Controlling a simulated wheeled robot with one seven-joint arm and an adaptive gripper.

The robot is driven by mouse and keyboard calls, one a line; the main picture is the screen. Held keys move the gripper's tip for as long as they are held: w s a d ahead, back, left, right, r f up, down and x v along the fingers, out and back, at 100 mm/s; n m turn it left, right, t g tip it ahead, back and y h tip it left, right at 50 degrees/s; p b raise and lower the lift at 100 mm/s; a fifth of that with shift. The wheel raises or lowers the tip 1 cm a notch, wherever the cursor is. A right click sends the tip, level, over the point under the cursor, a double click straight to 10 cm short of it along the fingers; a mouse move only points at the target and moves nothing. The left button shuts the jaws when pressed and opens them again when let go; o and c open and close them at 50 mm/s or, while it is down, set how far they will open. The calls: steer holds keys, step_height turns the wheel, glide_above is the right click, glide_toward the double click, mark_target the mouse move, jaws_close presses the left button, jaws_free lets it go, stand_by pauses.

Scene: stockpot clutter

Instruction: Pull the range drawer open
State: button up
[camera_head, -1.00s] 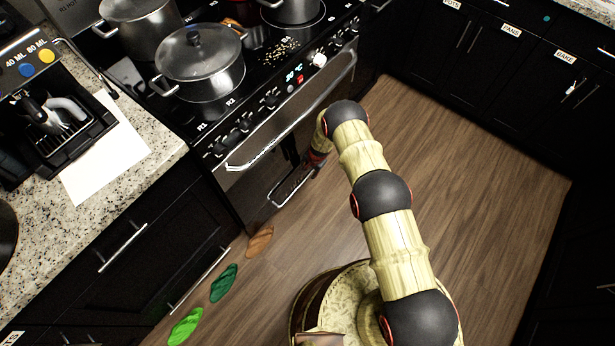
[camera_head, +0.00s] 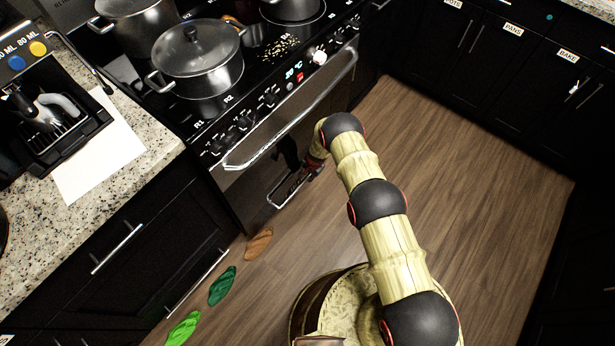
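The black range (camera_head: 258,175) stands at the upper left, with a long oven door handle across its upper front. The range drawer is low on this front, and its metal handle (camera_head: 281,195) shows just above the floor. The drawer looks flush with the front, though dark reflections make this hard to tell. My gripper (camera_head: 307,173) is low in front of the range, at the right end of the drawer handle. My wrist partly hides the fingers, so I cannot tell whether they are open, shut or touching the handle.
A lidded pot (camera_head: 198,60) and other pots stand on the cooktop above. A brown patch (camera_head: 258,243), a dark green patch (camera_head: 222,286) and a bright green patch (camera_head: 184,328) lie on the floor at the left. The wooden floor (camera_head: 470,190) to the right is clear.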

jaws_close()
stand_by(0.3)
